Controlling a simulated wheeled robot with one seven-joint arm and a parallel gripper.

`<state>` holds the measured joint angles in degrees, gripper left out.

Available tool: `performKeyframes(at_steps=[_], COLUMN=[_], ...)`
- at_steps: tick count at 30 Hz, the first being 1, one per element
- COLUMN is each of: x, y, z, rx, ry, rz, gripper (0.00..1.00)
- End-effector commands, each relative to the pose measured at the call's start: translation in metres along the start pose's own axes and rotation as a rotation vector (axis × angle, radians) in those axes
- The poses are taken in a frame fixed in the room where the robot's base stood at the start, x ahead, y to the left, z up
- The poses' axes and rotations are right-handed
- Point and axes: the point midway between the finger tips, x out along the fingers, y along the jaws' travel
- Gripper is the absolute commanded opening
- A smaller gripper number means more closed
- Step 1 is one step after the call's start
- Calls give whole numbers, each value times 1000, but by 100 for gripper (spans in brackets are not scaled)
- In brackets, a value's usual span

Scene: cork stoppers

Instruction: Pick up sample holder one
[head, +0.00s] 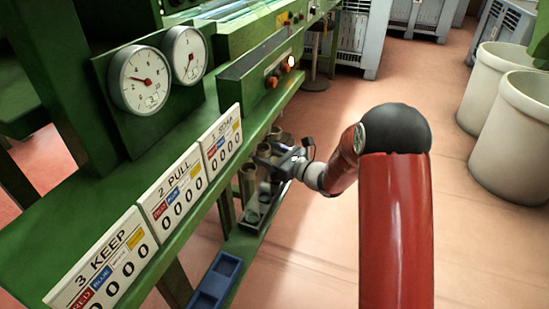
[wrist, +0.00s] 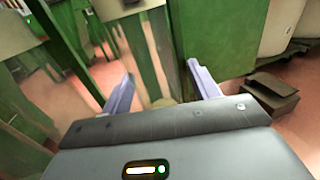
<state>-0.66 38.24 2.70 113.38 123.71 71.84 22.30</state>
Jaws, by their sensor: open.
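Several grey-tan cylindrical holders (head: 247,184) stand in a row at the green bench's edge, below the sign marked 1, in the head view. I cannot tell which of them is sample holder one. My gripper (head: 272,162) is at this row, reaching in from the right, and partly hides the holders. In the wrist view my gripper (wrist: 162,88) has its two pale fingers spread wide apart. A tan upright shape (wrist: 163,40) shows between and beyond them; I cannot tell whether it is a holder. Nothing is visibly gripped.
A green bench (head: 110,190) carries signs 1, 2 and 3 (head: 100,262) and two dial gauges (head: 138,80). A blue tray (head: 216,280) is low at the front. Pale bins (head: 512,135) stand at the right. The floor between is clear.

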Motion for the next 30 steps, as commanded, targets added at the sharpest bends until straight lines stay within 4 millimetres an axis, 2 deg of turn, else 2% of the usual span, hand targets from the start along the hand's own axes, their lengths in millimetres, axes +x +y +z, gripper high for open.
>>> performKeyframes(at_steps=[5, 16, 25, 30], x=[0, 0, 0, -1], y=[0, 0, 0, 0], z=[0, 0, 2, 15], rx=[0, 0, -1, -2], ry=[0, 0, -1, -4], rz=[0, 0, 0, 0], gripper=[61, 12, 12, 12])
